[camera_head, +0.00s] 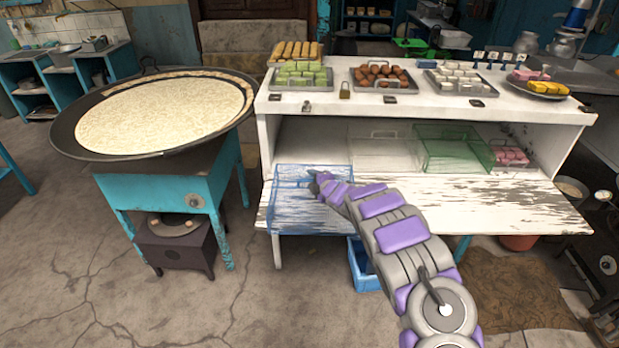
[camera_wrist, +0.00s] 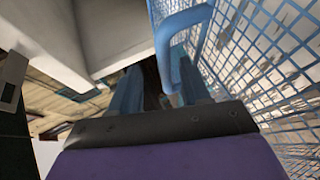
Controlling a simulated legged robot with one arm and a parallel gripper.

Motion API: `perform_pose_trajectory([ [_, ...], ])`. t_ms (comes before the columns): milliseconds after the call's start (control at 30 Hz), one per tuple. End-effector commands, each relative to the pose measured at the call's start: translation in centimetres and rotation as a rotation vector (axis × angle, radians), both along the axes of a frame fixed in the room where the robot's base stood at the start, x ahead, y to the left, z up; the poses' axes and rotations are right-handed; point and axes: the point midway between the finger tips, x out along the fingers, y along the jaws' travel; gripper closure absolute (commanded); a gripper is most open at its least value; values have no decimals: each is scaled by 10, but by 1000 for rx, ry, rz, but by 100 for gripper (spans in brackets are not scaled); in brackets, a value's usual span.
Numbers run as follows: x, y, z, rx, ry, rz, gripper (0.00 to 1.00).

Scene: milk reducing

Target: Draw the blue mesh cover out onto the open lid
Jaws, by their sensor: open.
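The blue mesh cover (camera_head: 291,214) is at the left end of the open lid (camera_head: 450,205), with its back edge near the cabinet opening. The lid is a worn, white-painted board folded out flat. My gripper (camera_head: 316,184) is at the cover's upper middle in the head view. In the wrist view the gripper (camera_wrist: 157,88) is open, and the cover's blue handle (camera_wrist: 200,40) runs down close to or between the fingers. The mesh (camera_wrist: 255,60) fills the right side there. Whether the fingers touch the handle cannot be told.
A clear cover (camera_head: 385,153), a green mesh cover (camera_head: 450,152) and pink sweets (camera_head: 511,158) are inside the cabinet. Sweets trays (camera_head: 300,103) stand on the cabinet top. A large round pan (camera_head: 75,150) is on the left. A blue crate (camera_head: 362,270) sits below the lid. The lid's right half is clear.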

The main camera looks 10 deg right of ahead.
Motion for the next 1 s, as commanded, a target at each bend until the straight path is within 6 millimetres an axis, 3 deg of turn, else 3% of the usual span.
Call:
perform_pose_trajectory([
  [800,-96,-28,39,-3,-5,-3,54],
  [1000,-110,-31,43,0,-7,0,54],
])
